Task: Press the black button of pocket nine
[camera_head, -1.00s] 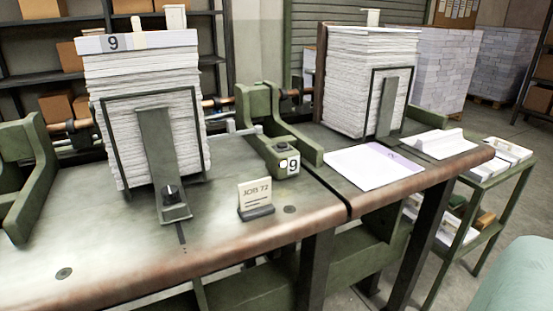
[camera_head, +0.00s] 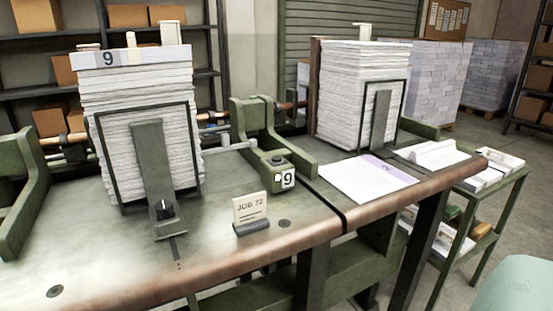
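A green box (camera_head: 273,171) with a white label "9" stands on the table to the right of the left paper stack. A dark round button (camera_head: 277,159) is on top of this box. A small white round spot shows on its front beside the label. The left paper stack (camera_head: 145,105) carries a "9" tag (camera_head: 109,58) on its top. It stands in a green metal pocket with an upright bracket (camera_head: 150,160). A black knob (camera_head: 163,208) sits at the bracket's foot. My gripper is not in view.
A "JOB 72" card (camera_head: 249,209) stands in front of the box. A second paper stack (camera_head: 362,90) and a loose sheet (camera_head: 368,181) lie to the right. A green cart (camera_head: 487,213) stands beyond the table's right end. The table front (camera_head: 120,265) is mostly clear.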

